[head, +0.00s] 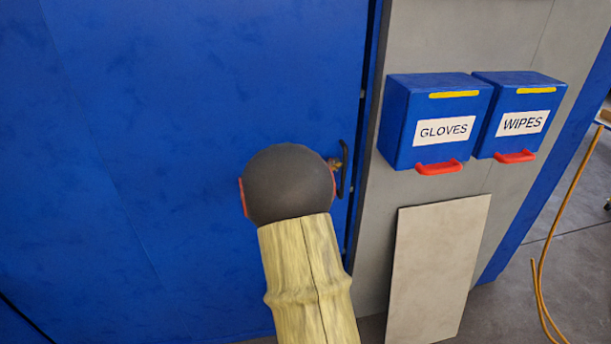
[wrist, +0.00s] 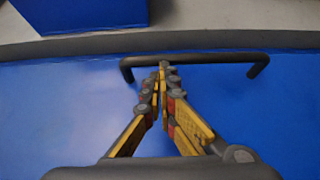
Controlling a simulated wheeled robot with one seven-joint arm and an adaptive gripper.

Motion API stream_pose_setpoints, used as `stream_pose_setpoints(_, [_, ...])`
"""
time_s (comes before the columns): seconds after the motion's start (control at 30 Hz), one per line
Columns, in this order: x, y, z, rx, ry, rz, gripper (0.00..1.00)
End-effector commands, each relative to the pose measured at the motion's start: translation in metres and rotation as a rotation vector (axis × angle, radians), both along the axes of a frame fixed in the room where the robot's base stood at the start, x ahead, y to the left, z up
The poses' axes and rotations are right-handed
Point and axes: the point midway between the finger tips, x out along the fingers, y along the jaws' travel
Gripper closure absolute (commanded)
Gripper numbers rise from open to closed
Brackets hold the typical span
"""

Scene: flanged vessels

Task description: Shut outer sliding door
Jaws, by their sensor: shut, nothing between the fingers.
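The blue sliding door (head: 150,120) fills the left of the head view, and its blue face (wrist: 60,100) fills most of the wrist view. Its dark bar handle (head: 345,170) stands near the door's right edge, partly hidden by my arm. In the wrist view the handle (wrist: 215,59) runs across the picture, with its ends bent. My gripper (wrist: 162,70) is shut and empty, and its fingertips overlap the handle's left-middle part. I cannot tell whether they touch it. In the head view my wrist hides the fingers.
A grey wall panel (head: 370,240) lies right of the door, past a narrow dark gap. Blue boxes marked GLOVES (head: 435,120) and WIPES (head: 518,112) hang on it. A pale board (head: 435,270) leans below. An orange cable (head: 560,210) hangs at the far right.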

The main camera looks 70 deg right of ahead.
Motion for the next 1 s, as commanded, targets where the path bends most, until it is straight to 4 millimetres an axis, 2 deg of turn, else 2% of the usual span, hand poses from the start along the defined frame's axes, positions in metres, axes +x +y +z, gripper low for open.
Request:
stream_pose_setpoints(0.03, [-0.011, -0.007, -0.003, -0.003, -0.001, -0.004, 1.00])
stream_pose_setpoints(0.2, [-0.033, -0.024, -0.001, -0.002, 0.000, -0.001, 1.00])
stream_pose_setpoints(0.4, [-0.044, -0.034, 0.001, -0.002, 0.000, 0.002, 1.00])
stream_pose_setpoints(0.87, [-0.046, -0.035, 0.002, -0.003, -0.001, 0.001, 1.00])
stream_pose_setpoints(1.0, [-0.039, -0.034, 0.001, -0.004, -0.001, 0.003, 1.00])
